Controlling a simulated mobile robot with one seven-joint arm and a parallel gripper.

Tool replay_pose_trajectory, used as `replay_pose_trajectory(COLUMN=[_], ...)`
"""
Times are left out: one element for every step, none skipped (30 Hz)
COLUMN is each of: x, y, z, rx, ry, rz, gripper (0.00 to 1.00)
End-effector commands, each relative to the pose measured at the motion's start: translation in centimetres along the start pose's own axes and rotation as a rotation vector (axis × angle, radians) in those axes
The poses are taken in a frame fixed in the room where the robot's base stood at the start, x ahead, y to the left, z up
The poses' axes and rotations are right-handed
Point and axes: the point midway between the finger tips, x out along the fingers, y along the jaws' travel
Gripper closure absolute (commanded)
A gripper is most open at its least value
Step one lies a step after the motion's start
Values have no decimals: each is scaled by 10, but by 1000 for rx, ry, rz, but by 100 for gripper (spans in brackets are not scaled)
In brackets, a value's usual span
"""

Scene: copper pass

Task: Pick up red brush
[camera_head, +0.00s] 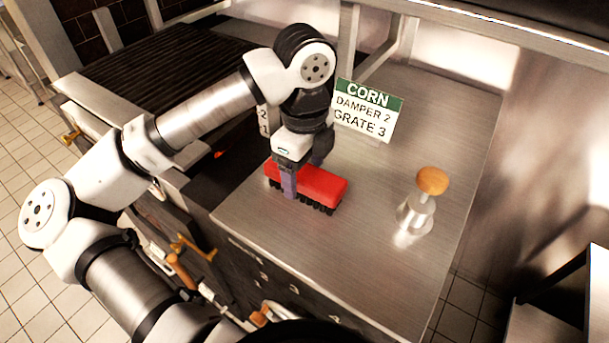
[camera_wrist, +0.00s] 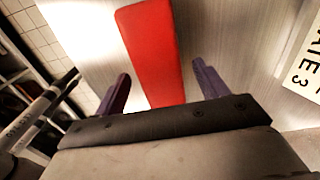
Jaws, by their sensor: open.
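The red brush (camera_head: 322,184) lies on the steel counter with its black bristles facing down. It also shows in the wrist view (camera_wrist: 150,45) as a long red block running away from my gripper. My gripper (camera_head: 300,185) is right over the brush, pointing down, with one purple finger in front of its near side. In the wrist view my gripper (camera_wrist: 160,88) is open, with one finger on each side of the brush and a gap on both sides. The far finger is mostly hidden in the head view.
A sign reading CORN, DAMPER 2, GRATE 3 (camera_head: 368,110) stands close behind the brush. A metal object with an orange-brown round top (camera_head: 432,181) stands to the right. A dark ribbed grill (camera_head: 170,65) lies at left. The steel counter (camera_head: 350,250) is clear in front.

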Motion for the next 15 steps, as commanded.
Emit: replay_pose_trajectory(x=[4, 6, 8, 8, 9, 9, 9, 9, 9, 9, 9, 9, 9, 9, 9], y=[0, 0, 0, 0, 0, 0, 0, 0, 0, 0, 0, 0, 0, 0, 0], z=[0, 0, 0, 0, 0, 0, 0, 0, 0, 0, 0, 0, 0, 0, 0], rx=[1, 1, 1, 1, 1, 0, 0, 0, 1, 1, 1, 1, 1, 1, 1], ry=[1, 1, 1, 0, 0, 0, -1, -1, -1, -1, -1, -1, -1, -1, -1], rz=[0, 0, -1, -1, -1, -1, -1, -1, -1, -1, -1, -1, -1, -1, -1], gripper=[27, 27, 27, 27, 27, 27, 27, 27, 27, 27, 31, 36, 40, 44, 50])
